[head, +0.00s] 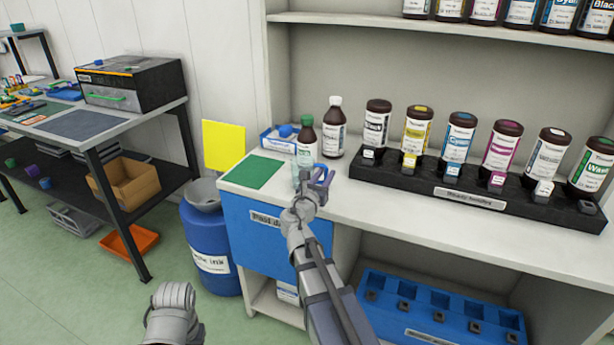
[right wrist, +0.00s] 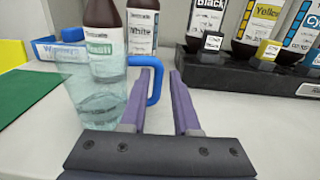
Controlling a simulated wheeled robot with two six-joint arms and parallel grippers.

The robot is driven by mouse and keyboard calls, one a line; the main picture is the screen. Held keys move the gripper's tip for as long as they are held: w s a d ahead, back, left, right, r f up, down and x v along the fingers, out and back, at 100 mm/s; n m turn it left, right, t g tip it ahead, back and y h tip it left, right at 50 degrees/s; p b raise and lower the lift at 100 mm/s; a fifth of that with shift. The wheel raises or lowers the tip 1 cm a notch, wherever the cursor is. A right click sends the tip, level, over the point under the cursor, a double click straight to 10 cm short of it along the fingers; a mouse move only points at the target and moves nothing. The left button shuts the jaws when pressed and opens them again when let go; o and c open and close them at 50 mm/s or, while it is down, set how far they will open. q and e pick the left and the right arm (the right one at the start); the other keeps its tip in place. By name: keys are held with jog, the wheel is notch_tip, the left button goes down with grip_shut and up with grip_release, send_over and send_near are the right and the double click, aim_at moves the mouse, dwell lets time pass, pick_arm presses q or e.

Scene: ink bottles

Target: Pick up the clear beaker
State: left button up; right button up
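The clear beaker (right wrist: 95,95) stands upright on the white counter, at the left in the right wrist view. Its blue handle (right wrist: 157,88) points right, toward my fingers. In the head view the beaker (head: 301,176) is small and partly hidden by my right gripper (head: 322,178). In the right wrist view the purple fingers of that gripper (right wrist: 162,82) are apart, with the upright part of the handle in the gap between them. I cannot tell whether a finger touches it.
A green-capped bottle (head: 306,137) and a white-capped bottle (head: 334,128) stand close behind the beaker. A black rack (head: 470,190) of ink bottles is to the right. A green mat (head: 251,172) lies left of the beaker, near a yellow panel (head: 223,145).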

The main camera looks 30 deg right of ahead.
jog(key=x, duration=0.5)
jog(key=shift+w+r, duration=0.1)
jog(key=shift+w, duration=0.1)
grip_shut()
dwell(1.2)
